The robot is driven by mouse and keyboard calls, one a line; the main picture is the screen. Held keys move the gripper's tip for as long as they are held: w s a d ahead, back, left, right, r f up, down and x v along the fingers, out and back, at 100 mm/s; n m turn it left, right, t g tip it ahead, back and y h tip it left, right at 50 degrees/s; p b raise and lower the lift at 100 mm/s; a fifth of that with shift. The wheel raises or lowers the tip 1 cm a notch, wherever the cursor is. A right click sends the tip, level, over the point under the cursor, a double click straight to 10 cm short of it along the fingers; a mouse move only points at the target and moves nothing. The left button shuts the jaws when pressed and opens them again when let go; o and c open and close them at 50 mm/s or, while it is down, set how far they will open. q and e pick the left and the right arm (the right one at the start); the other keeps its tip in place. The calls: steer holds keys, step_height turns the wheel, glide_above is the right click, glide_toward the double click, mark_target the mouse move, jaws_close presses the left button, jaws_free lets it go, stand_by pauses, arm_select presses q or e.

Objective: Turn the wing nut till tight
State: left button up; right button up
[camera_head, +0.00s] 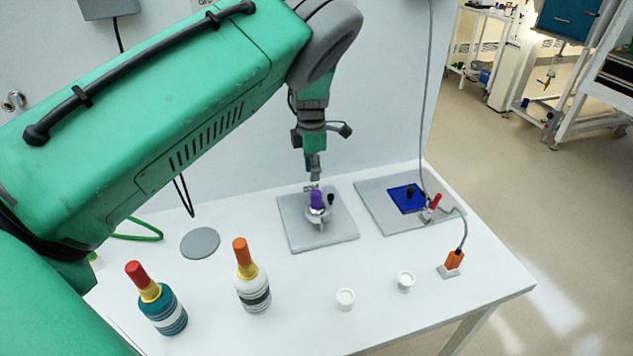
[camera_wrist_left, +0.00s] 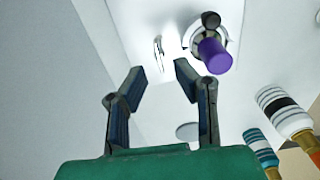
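My left gripper (camera_head: 314,172) points down above the grey plate (camera_head: 343,237) on the white table. In the left wrist view its two fingers (camera_wrist_left: 158,72) are apart with nothing between them. A purple cylinder (camera_head: 317,199) stands on a round grey fixture on the plate, beside a black knob (camera_head: 331,197). The purple cylinder (camera_wrist_left: 214,56) and the knob (camera_wrist_left: 210,19) are right of the fingertips in the wrist view. A thin silvery part (camera_wrist_left: 158,47) lies beyond the fingertips; I cannot tell whether it is the wing nut. My right gripper is not in view.
Two bottles, one with a red cap (camera_head: 158,305) and one with an orange cap (camera_head: 252,285), stand at the front left. A second grey plate (camera_head: 385,217) with a blue square (camera_head: 406,199) lies right. A grey disc (camera_head: 200,243) lies left.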

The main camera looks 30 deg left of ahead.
mark_target(316, 185)
arm_select(q)
steer(key=a+f, duration=0.1)
steer(key=f, duration=0.2)
steer(key=a+f, duration=0.1)
steer(key=shift+s+a+f, duration=0.15)
steer(key=shift+a+f, duration=0.15)
steer(key=shift+f, duration=0.05)
steer(key=shift+s+d+f, duration=0.1)
steer(key=shift+s+d, duration=0.1)
steer(key=shift+d, duration=0.1)
steer(key=d, duration=0.1)
steer(key=w+d, duration=0.1)
steer(key=shift+d+f, duration=0.1)
steer(key=shift+d, duration=0.5)
steer(key=shift+a, duration=0.15)
steer(key=c, duration=0.6)
steer(key=shift+s+a+f+p, duration=0.15)
steer(key=shift+a+p, duration=0.15)
steer(key=shift+a, duration=0.55)
steer(key=shift+s+a, duration=0.25)
steer(key=shift+a, duration=0.05)
steer(key=shift+w+d, duration=0.15)
steer(key=shift+d, duration=0.3)
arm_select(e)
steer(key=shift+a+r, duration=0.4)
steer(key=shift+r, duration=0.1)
